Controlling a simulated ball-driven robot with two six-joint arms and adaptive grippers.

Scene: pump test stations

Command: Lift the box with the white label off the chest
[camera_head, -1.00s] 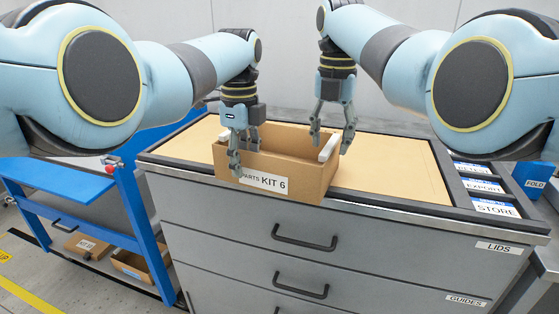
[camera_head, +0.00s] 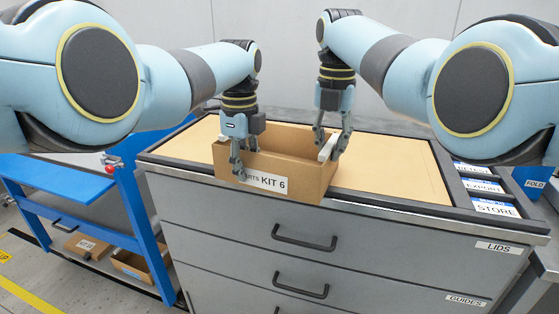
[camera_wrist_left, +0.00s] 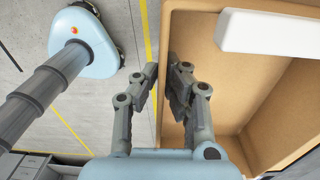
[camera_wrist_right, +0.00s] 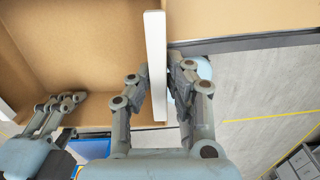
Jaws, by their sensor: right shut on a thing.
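The open cardboard box (camera_head: 300,186) with the white "KIT 6" label (camera_head: 268,181) sits on the tan top of the grey chest (camera_head: 400,180), near its front edge. A finger covers part of the label. My right gripper (camera_head: 328,150) is shut on the box's right wall, at the white strip (camera_wrist_right: 156,60) there. The box looks empty where its inside shows.
A blue cart (camera_head: 150,210) stands left of the chest, with boxes on its lower shelf. Small labelled bins (camera_head: 490,208) line the chest's right side. The tan top right of the box is clear. A blue "FOLD" bin (camera_head: 533,182) is at the far right.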

